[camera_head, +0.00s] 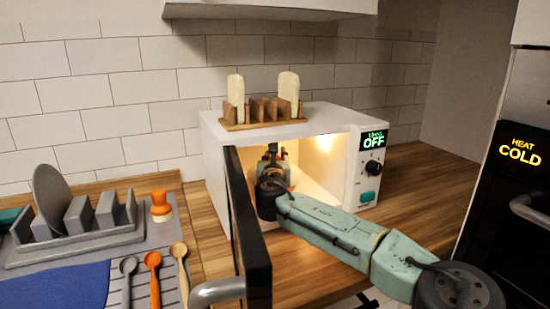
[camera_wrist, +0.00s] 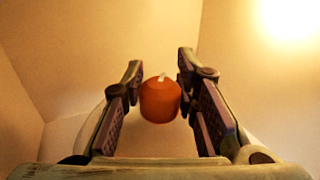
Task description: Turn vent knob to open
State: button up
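An orange-red knob (camera_wrist: 159,101) with a small white mark on top shows in the wrist view, in line with the gap between my fingers. A pale rounded shape, perhaps a cover, shows faintly around and below it. My gripper (camera_wrist: 160,64) is open, with one finger on each side of the knob; I see gaps on both sides and no contact. In the head view my gripper (camera_head: 274,157) reaches inside the lit white microwave (camera_head: 212,150). My own arm hides the orange knob there. Whether the vent is open cannot be told.
The black microwave door (camera_head: 250,225) stands open, close left of my arm. A wooden toast rack (camera_head: 262,112) sits on top. A grey dish rack (camera_head: 80,228) stands left.

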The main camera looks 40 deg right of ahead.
jog(key=o, duration=0.5)
jog(key=shift+v, duration=3.75)
